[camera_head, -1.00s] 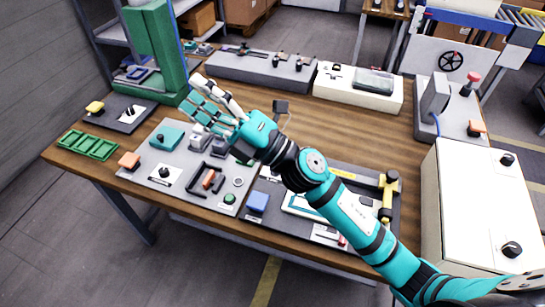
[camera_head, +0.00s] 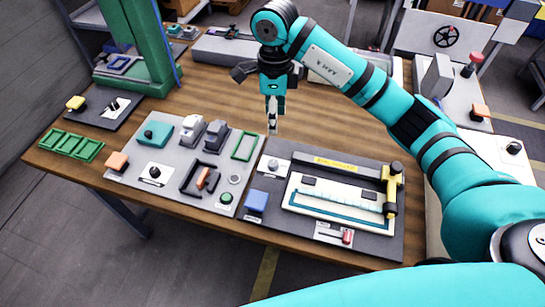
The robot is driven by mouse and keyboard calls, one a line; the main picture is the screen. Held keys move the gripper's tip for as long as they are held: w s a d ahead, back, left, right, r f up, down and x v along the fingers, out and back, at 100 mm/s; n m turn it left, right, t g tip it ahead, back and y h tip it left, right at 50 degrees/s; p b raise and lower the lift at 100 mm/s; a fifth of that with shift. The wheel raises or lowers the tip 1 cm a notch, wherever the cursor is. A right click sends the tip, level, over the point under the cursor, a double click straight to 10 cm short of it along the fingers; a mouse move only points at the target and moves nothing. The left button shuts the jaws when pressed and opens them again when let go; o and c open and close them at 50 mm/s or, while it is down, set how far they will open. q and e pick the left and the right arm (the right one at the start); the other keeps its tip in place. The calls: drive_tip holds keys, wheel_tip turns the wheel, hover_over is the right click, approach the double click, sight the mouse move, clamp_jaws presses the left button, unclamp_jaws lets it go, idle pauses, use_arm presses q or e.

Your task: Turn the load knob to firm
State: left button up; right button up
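Several knobs are in view, and their labels are too small to read, so I cannot tell which is the load knob. A black knob (camera_head: 154,173) sits on a white plate on the grey panel (camera_head: 135,190). A light grey knob (camera_head: 272,166) sits at the back left of the dark panel (camera_head: 372,243). Another small knob (camera_head: 112,105) is on the dark plate at the back left. My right gripper (camera_head: 273,129) points down above the table, behind the light grey knob, apart from it and seemingly empty. Its fingers show narrow, perhaps edge-on. My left gripper is out of view.
A yellow-and-black upright (camera_head: 390,190) stands at the dark panel's right. A green press (camera_head: 140,45) stands back left. Bare wood lies behind the panels.

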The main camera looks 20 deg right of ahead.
sight(273, 162)
drive_tip(key=f, duration=0.5)
drive_tip(key=f+p, duration=0.1)
drive_tip(key=f, duration=0.5)
drive_tip(key=f+p, duration=0.1)
drive_tip(key=f, duration=0.4)
drive_tip(key=shift+s+a+f, duration=0.15)
drive_tip(key=shift+s+a, duration=0.05)
drive_tip(key=shift+s, duration=0.15)
clamp_jaws()
drive_tip(key=shift+m, duration=0.3)
drive_tip(key=shift+d+m+b, duration=0.1)
drive_tip(key=shift+m+b, duration=0.25)
drive_tip(key=shift+m, duration=0.65)
drive_tip(key=m, duration=0.3)
drive_tip(key=shift+m+b, duration=0.3)
drive_tip(key=m, duration=0.5)
drive_tip(key=shift+m+t, duration=0.3)
